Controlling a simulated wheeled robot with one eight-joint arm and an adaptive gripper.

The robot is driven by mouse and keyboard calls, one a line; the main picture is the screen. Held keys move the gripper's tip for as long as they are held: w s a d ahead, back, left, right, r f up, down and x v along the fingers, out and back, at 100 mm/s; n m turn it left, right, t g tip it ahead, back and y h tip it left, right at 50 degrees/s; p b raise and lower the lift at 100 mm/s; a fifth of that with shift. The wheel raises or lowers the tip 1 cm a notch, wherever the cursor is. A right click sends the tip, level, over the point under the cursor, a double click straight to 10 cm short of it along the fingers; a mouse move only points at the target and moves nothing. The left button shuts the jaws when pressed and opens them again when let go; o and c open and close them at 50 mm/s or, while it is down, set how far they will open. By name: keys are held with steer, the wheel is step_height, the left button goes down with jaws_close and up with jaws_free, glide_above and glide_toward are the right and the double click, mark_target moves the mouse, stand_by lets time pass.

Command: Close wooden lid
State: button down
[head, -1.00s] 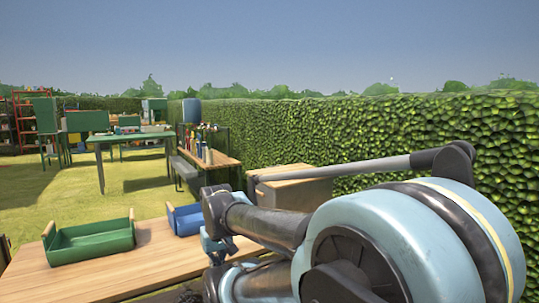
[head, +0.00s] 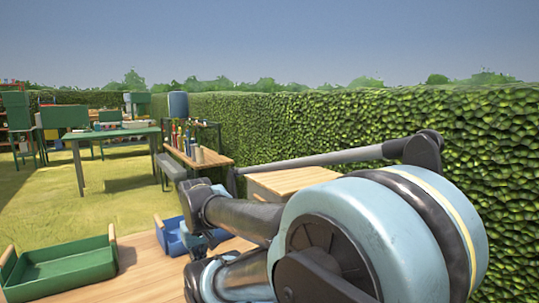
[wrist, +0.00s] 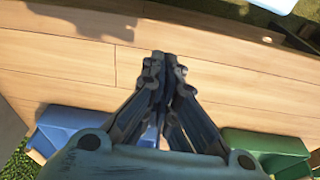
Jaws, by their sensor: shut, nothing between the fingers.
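A wooden box with a flat, pale wooden top (head: 292,181) stands beyond my arm, near the hedge. My arm hides its lower part, and I cannot tell how its lid sits. My gripper (wrist: 166,60) is shut and empty in the wrist view, above a wooden tabletop (wrist: 225,75). In the head view my arm mostly hides the gripper. The wooden box is not recognisable in the wrist view.
A green tray (head: 62,268) and a blue tray (head: 172,238) sit on the near wooden table (head: 140,272). A bench with bottles (head: 198,152) and a green table (head: 112,136) stand farther back. A tall hedge (head: 330,125) runs along the right. Open grass lies at left.

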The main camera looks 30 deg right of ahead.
steer(key=w+d+r+m+t+h, duration=0.15)
steer(key=w+d+r+m, duration=0.45)
steer(key=w+r, duration=0.65)
steer(key=w+d+r+m+h, duration=0.25)
steer(key=w+d+r, duration=0.25)
steer(key=w+d, duration=0.4)
steer(key=w+d+r+m+h, duration=0.1)
steer(key=w+d+r+m, duration=0.25)
steer(key=w+d, duration=0.5)
steer(key=w+d+r+m+h, duration=0.1)
steer(key=w+d+r+m, duration=0.1)
steer(key=w+d+r, duration=0.5)
steer(key=w+d+m+h, duration=0.1)
steer(key=w+d+m, duration=0.2)
steer(key=w+d, duration=0.55)
steer(key=w+d+m+h, duration=0.2)
steer(key=w+d, duration=0.1)
steer(key=d, duration=1)
steer(key=w+d+f, duration=0.4)
steer(key=d+f, duration=0.2)
steer(key=f, duration=0.4)
steer(key=shift+w+f, duration=0.15)
steer(key=shift+f, duration=0.25)
